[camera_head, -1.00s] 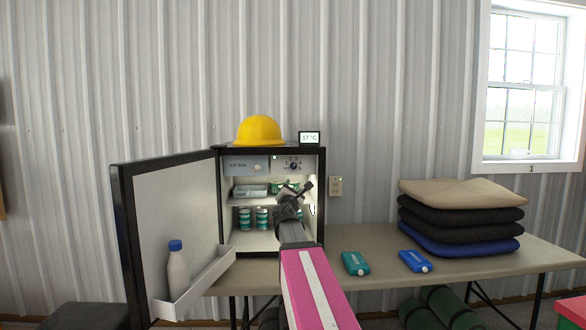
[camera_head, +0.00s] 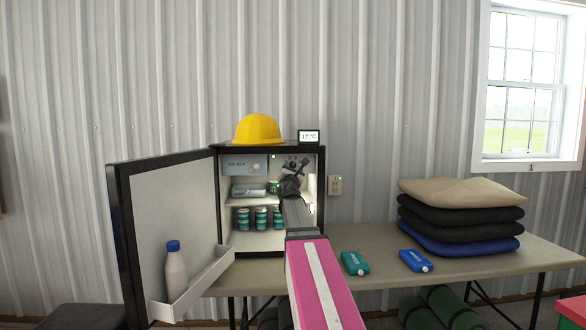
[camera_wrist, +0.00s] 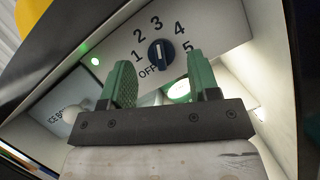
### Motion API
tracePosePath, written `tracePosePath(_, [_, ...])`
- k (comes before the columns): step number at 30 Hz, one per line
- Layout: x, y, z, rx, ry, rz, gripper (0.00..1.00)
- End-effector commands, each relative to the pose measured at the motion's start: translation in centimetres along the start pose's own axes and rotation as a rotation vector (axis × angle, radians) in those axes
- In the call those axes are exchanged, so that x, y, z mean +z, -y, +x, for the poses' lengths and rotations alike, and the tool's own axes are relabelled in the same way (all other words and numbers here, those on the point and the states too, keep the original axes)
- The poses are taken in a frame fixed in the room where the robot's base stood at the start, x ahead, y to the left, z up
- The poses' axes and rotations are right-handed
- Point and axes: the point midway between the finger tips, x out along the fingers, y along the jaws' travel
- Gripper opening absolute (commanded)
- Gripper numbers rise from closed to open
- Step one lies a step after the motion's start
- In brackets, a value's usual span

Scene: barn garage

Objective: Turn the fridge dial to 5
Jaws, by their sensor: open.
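The dark blue fridge dial (camera_wrist: 161,53) is on a pale panel in the wrist view, ringed by OFF and 1 to 5. Its white mark looks roughly upright, near 3; I cannot tell the setting exactly. My gripper (camera_wrist: 161,70) is open, its green fingers apart on either side of the dial in the picture, with nothing between them. Contact with the dial is not visible. In the head view my gripper (camera_head: 294,168) reaches into the upper right of the open fridge (camera_head: 216,205) and hides the dial.
The open fridge door (camera_head: 165,215) stands at left with a white bottle (camera_head: 176,270) in its shelf. Cans (camera_head: 261,217) stand inside the fridge. A yellow hard hat (camera_head: 258,129) and a 17 °C display (camera_head: 309,136) are on top. Cushions (camera_head: 460,220) lie on the table (camera_head: 385,240).

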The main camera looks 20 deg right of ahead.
Motion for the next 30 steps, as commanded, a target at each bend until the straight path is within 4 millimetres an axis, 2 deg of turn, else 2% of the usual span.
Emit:
tracePosePath(1, [-0.1,0.0,1.2,0.0,0.0,0.0,0.56])
tracePosePath(4, [-0.1,0.0,2.1,-0.001,0.0,0.0,0.56])
tracePosePath(14, [0.0,0.1,2.4,-0.001,0.0,0.0,0.56])
tracePosePath(17, [0.0,0.0,2.4,-0.001,0.0,0.0,0.26])
tracePosePath(18, [0.0,0.0,2.4,-0.001,0.0,0.0,0.13])
tracePosePath(19, [0.0,0.0,2.4,-0.001,0.0,0.0,0.1])
tracePosePath(30, [0.0,0.0,2.4,-0.016,0.0,0.039,0.1])
